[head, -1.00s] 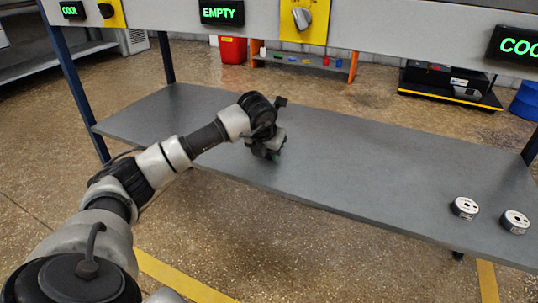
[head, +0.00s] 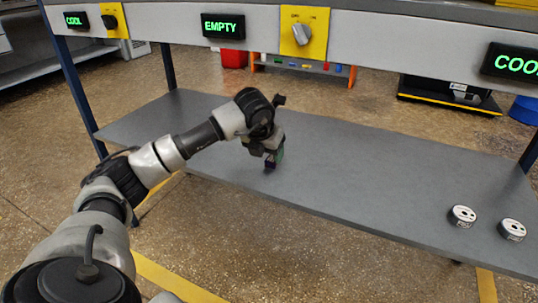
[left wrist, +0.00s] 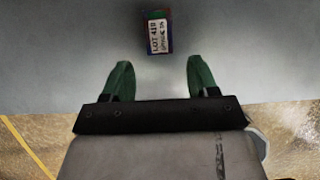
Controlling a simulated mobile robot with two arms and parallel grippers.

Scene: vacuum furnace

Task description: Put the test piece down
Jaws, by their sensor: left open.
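The test piece is a small dark purple block (head: 270,165) on the grey shelf near its front edge. The left wrist view shows the block (left wrist: 156,34) with a white label reading "LOT 419" and a red edge. My left gripper (head: 275,156) is just over it, pointing down. In the left wrist view its two green fingers (left wrist: 160,68) are spread wide, with nothing between them. The block lies beyond the fingertips, apart from them. My right gripper is not in view.
The grey shelf (head: 350,160) is clear around the block. Two round metal pieces (head: 462,216) (head: 512,229) stand at its right end. Above it runs a panel with a green "EMPTY" display (head: 222,25) and a yellow-backed knob (head: 302,33). Blue posts hold the shelf's ends.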

